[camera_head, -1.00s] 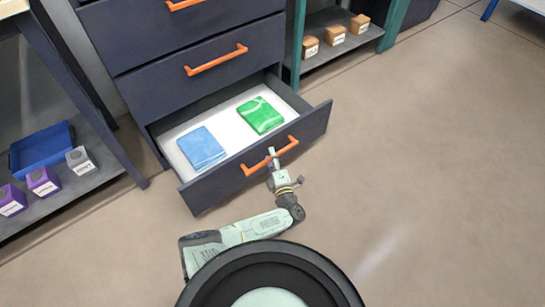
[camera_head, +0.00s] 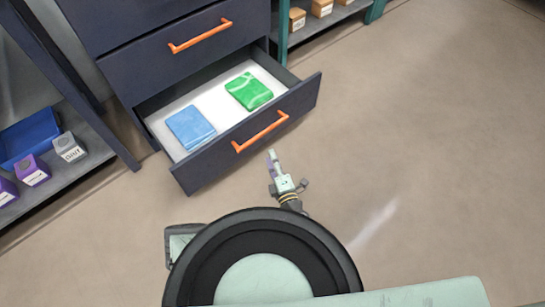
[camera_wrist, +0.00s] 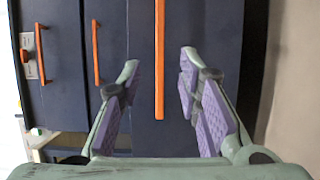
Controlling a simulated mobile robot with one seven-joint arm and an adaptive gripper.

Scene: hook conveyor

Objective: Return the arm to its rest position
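My gripper (camera_wrist: 160,85) is open and empty in the wrist view, its two purple-padded fingers spread apart. The orange handle (camera_wrist: 160,60) of the open drawer shows beyond and between the fingers, not held. In the head view my gripper (camera_head: 272,158) is just in front of the open bottom drawer (camera_head: 250,150), clear of its orange handle (camera_head: 260,132). My arm is folded low near my base, partly hidden by my round black body part.
The drawer holds a blue packet (camera_head: 190,127) and a green packet (camera_head: 249,91). Shelves with a blue bin (camera_head: 28,138) and small boxes stand at left; a teal-framed shelf (camera_head: 330,22) stands at the back. Floor on the right is clear.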

